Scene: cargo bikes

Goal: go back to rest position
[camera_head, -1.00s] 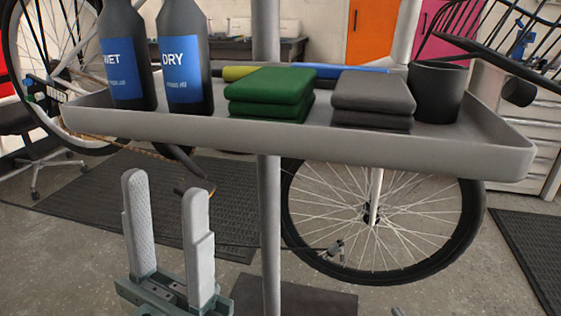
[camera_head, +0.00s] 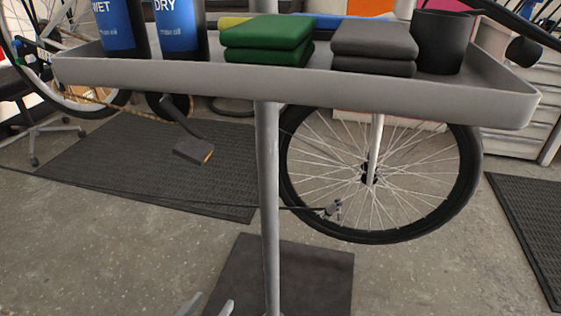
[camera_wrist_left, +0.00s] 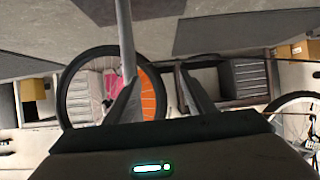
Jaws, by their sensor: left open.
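My left gripper (camera_head: 208,306) shows only as two pale fingertips at the bottom edge of the head view, low and left of the stand's pole. In the left wrist view its two fingers (camera_wrist_left: 160,88) stand apart with nothing between them, so it is open and empty. My right gripper is not in view.
A grey tray (camera_head: 300,83) on a pole (camera_head: 268,200) holds two dark bottles (camera_head: 180,30), green cloths (camera_head: 266,40), grey cloths (camera_head: 374,46) and a dark cup (camera_head: 443,42). A bicycle wheel (camera_head: 470,175) stands behind. Floor mats (camera_head: 150,165) lie around; the left foreground floor is clear.

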